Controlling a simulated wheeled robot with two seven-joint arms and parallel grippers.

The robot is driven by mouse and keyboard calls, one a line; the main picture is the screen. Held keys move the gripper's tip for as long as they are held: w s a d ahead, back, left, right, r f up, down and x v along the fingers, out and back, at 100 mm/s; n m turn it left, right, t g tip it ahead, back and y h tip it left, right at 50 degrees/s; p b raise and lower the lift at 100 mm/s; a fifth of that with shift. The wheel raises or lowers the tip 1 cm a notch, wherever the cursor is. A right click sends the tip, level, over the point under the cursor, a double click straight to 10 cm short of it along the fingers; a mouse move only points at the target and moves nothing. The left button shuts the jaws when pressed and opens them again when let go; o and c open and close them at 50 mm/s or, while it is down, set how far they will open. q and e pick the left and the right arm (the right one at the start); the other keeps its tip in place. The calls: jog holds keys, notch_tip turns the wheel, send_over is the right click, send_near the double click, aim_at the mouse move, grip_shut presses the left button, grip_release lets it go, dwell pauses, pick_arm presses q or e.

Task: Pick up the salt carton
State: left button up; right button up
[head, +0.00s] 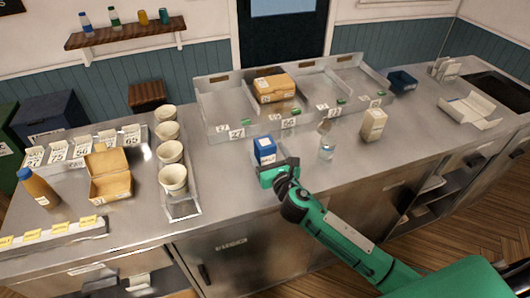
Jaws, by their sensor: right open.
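A small blue carton with a white lower part (265,150) stands upright on the steel counter, in front of the divided tray. A cream carton (373,124) stands farther right. The print on both is too small to read, so I cannot tell for certain which holds salt. My right gripper (270,173) is open, right at the near side of the blue carton, and hides part of its base. I cannot tell whether they touch. My left gripper is out of view.
A clear shaker (327,147) stands to the right of the blue carton. Stacked cups (173,179) fill a rack at left, near an open cardboard box (109,176) and an orange bottle (38,187). The divided steel tray (217,137) stands behind. The counter's front right is clear.

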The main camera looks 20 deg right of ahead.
jog(key=w, duration=0.3)
jog(key=shift+w+a, duration=0.1)
jog(key=c, duration=1.1)
jog(key=shift+r, duration=0.2)
notch_tip(320, 180, up, 20)
jog(key=shift+f, duration=0.15)
